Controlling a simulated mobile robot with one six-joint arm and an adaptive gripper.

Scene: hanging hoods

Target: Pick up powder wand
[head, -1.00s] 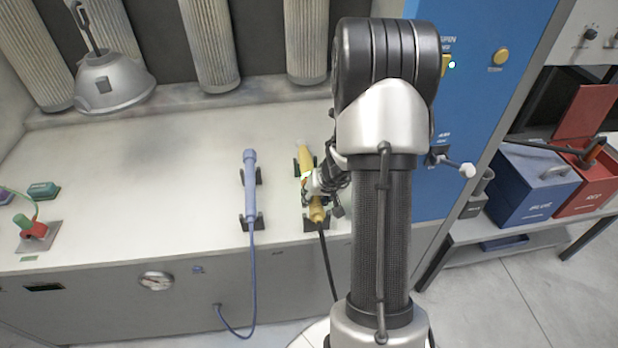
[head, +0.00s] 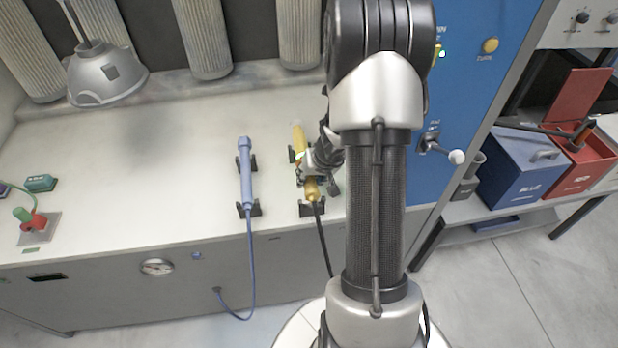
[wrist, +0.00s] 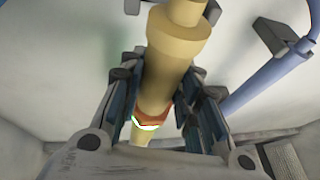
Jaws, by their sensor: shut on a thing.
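The yellow wand, which I take to be the powder wand (head: 300,138), lies along its black cradle brackets (head: 311,208) on the pale bench, with a black hose from its near end. My gripper (head: 308,172) is at its middle and hides part of it. In the wrist view the wand (wrist: 176,62) runs between the two fingers of my gripper (wrist: 163,105), which are closed on its sides. An orange band with a bright ring shows on it. Whether the wand is clear of its brackets I cannot tell.
A blue wand (head: 246,175) with a blue hose rests in its own brackets to the left. Pleated filters (head: 203,38) and a grey hood (head: 106,72) are behind. A blue control panel (head: 470,100) with a lever stands right. The bench's left middle is clear.

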